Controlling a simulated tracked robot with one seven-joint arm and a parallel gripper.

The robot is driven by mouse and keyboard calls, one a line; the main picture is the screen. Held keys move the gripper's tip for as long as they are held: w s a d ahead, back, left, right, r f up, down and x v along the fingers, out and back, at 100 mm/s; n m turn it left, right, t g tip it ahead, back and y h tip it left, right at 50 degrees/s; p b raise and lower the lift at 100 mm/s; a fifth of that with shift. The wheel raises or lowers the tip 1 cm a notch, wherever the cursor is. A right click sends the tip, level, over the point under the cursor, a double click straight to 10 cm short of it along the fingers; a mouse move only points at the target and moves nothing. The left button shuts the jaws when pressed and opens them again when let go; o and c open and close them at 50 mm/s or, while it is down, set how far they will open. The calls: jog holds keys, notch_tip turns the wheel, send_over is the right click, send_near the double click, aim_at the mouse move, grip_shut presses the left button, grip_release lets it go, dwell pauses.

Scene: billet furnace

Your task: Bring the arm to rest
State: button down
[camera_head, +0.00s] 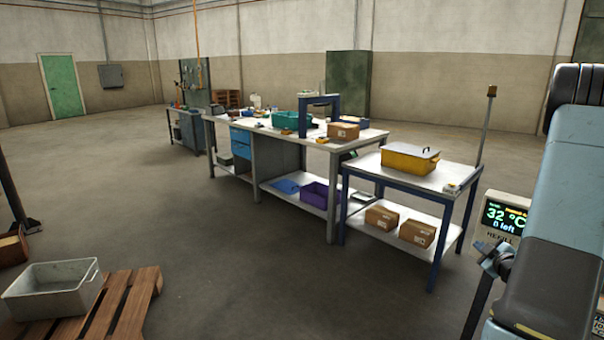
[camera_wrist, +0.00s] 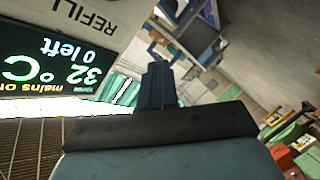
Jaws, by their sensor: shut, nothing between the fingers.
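My gripper (camera_wrist: 158,72) shows in the wrist view with its dark fingers together and nothing between them. In the head view my light blue arm stands along the right edge, and the gripper (camera_head: 484,250) is at its left side, partly hidden by the arm. The gripper is in front of or close beside a display panel (camera_head: 504,216) that reads 32 °C and 0 left. The same panel (camera_wrist: 60,55) shows upside down at the upper left of the wrist view, with the word REFILL. I cannot tell the gap between them.
A pallet (camera_head: 135,300) with a grey bin (camera_head: 40,300) lies at lower left. Open floor (camera_head: 240,270) lies between.

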jog(key=w+a+r+m+g+h, duration=0.25)
jog(key=a+r, duration=0.45)
jog(key=r, duration=0.4)
jog(key=s+a+r+m+g, duration=0.3)
jog(key=s+a+r, duration=0.2)
jog(key=a+r, duration=0.45)
jog(key=s+a+r+m+g+y, duration=0.1)
jog(key=s+a+r+g+y, duration=0.1)
jog(key=s+a, duration=0.8)
jog(key=s+a+r+m+g+y, duration=0.2)
jog(key=s+a+r, duration=0.2)
jog(key=s+a, duration=0.6)
jog(key=s, duration=0.5)
dwell(0.4)
